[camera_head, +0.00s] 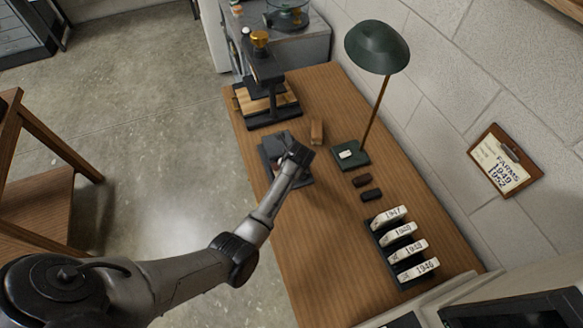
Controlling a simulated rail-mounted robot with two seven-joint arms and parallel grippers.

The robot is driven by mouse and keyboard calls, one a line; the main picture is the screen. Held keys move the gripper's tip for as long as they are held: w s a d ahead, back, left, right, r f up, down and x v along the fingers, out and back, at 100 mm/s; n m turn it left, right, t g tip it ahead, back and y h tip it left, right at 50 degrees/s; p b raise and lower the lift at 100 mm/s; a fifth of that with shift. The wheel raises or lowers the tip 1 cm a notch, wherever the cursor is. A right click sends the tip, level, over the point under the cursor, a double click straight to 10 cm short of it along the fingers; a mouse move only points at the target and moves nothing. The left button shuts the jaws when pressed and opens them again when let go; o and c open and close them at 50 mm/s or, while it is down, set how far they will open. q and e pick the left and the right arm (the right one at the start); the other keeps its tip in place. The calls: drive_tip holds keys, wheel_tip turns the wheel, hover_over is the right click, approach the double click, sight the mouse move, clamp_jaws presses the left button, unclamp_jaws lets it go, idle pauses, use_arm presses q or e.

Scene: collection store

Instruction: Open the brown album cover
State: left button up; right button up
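A flat, dark album-like object (273,143) lies on the wooden table, left of the lamp's base. It looks dark grey rather than brown, with a small reddish-brown patch near my arm. My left gripper (294,157) is over its right part, with the arm coming in from the lower left. The gripper and wrist hide much of the object, so I cannot tell whether they touch or how the cover lies. The fingers are too small and dark to show whether they are open. My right gripper is not in view.
Behind stands a black press (265,85). A green lamp (377,48), a small brown block (317,132), two dark blocks and a rack of dated labels (398,240) occupy the right side. The table's front-left area (310,240) is clear.

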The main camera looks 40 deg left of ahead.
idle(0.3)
use_arm(q)
clamp_jaws()
idle(0.3)
